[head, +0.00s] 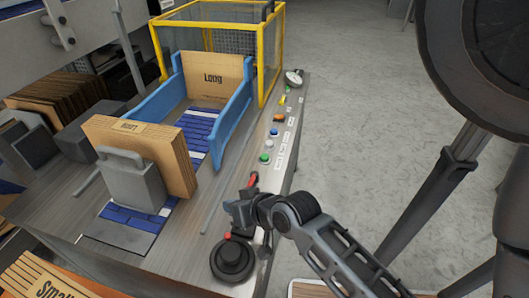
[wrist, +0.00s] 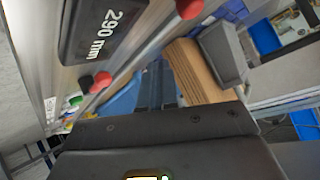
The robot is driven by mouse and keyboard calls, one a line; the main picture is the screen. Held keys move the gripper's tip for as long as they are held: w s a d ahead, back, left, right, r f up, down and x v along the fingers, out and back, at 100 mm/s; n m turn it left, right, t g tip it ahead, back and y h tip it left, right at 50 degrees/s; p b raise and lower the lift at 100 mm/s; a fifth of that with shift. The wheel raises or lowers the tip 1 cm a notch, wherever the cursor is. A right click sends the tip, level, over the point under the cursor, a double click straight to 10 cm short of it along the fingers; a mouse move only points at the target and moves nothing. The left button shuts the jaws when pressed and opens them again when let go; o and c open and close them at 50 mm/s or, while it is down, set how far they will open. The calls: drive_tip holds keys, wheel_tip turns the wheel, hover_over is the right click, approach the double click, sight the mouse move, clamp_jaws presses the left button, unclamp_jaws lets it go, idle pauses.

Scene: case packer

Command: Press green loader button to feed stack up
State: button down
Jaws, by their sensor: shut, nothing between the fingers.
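A green button (head: 268,145) sits in the row of coloured buttons along the machine's right edge in the head view. Green also shows small and partly crowded by other controls in the wrist view (wrist: 75,101). My gripper (head: 238,210) is shut and empty, above the near right part of the machine top, nearer the camera than the green button and apart from it. A stack of brown cardboard blanks (head: 140,150), marked with upside-down lettering, stands upright against a grey block (head: 132,185). It also shows in the wrist view (wrist: 192,70).
Blue, orange and white buttons share the panel, with a dial (head: 293,77) at its far end. A red-tipped lever (head: 253,181) and a black knob (head: 232,260) are close to my gripper. Blue rails (head: 235,115) flank a "Long" blank (head: 215,77).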

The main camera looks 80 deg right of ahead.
drive_tip(key=d+r+m+g+p, duration=0.1)
drive_tip(key=d+r+m, duration=0.2)
drive_tip(key=d, duration=1.1)
wheel_tip(320, 180, up, 5)
drive_tip(key=m, duration=0.2)
hover_over(267, 157)
drive_tip(key=shift+d+f+g+p, duration=0.1)
drive_tip(key=shift+f+g+p, duration=0.15)
drive_tip(key=shift+g+p, duration=0.05)
wheel_tip(267, 157, down, 6)
drive_tip(key=b, duration=0.7)
drive_tip(key=shift+s+f, duration=0.1)
drive_tip(key=shift+f, duration=0.1)
drive_tip(key=shift+f+b, duration=0.6)
drive_tip(key=shift+f, duration=0.6)
drive_tip(key=shift+f, duration=0.1)
drive_tip(key=shift+f, duration=0.3)
